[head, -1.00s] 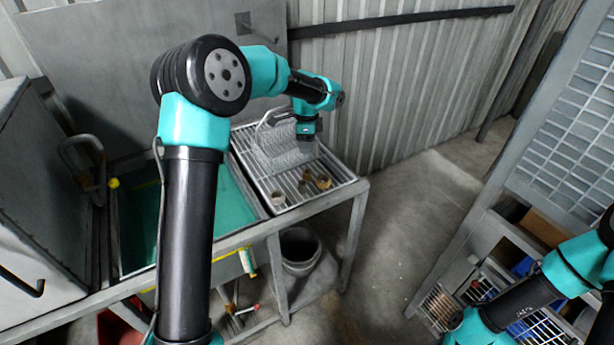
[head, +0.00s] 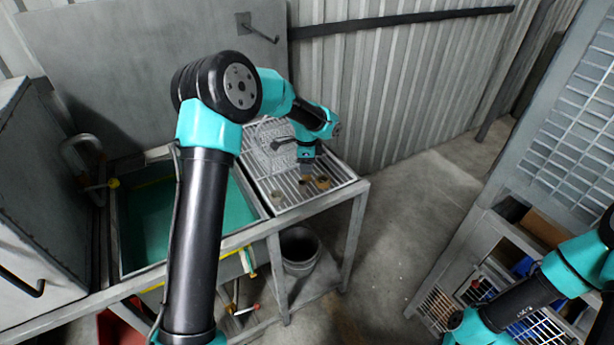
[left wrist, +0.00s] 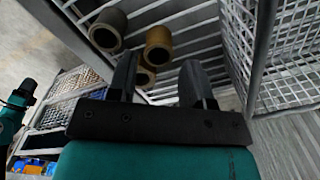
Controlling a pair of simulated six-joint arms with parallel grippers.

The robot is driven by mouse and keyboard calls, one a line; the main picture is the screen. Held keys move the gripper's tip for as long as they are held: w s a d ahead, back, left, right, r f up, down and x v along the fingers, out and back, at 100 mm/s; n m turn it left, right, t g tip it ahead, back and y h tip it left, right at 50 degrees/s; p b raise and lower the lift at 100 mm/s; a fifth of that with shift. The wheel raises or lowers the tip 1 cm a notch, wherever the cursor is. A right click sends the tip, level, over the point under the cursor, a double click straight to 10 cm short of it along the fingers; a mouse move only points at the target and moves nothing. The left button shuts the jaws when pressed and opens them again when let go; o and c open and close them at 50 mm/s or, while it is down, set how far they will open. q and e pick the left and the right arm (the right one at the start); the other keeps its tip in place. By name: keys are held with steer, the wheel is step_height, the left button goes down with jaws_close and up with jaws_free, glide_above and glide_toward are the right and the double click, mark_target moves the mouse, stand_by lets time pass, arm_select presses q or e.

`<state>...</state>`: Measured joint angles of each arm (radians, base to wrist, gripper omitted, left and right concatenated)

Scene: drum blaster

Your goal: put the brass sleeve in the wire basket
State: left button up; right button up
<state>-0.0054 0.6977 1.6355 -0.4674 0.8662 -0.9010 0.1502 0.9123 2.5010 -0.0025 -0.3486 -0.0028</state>
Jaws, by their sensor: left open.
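A yellow-brown brass sleeve (left wrist: 158,44) stands on the slatted rack in the left wrist view, and shows in the head view (head: 323,183). A grey sleeve (left wrist: 108,30) stands to the left. The wire basket (left wrist: 288,50) is at the right of the left wrist view; in the head view it stands on the rack (head: 268,158), partly behind my arm. My left gripper (left wrist: 160,80) is open and empty, above the rack near the sleeves. My right gripper is out of view.
The slatted rack (head: 290,200) adjoins a green-lined sink (head: 150,225). A corrugated wall (head: 390,90) rises behind. A bucket (head: 298,250) stands below the rack. A shelf unit with wire trays is at the right. Open floor (head: 395,230) lies between.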

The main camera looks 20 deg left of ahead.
arm_select(q)
steer(key=shift+d+f, duration=0.15)
steer(key=shift+f, duration=2.15)
steer(key=shift+c, duration=0.4)
steer(key=c, duration=0.7)
steer(key=shift+c, duration=0.2)
steer(key=shift+r, duration=0.15)
step_height(320, 180, up, 10)
steer(key=shift+f, duration=0.1)
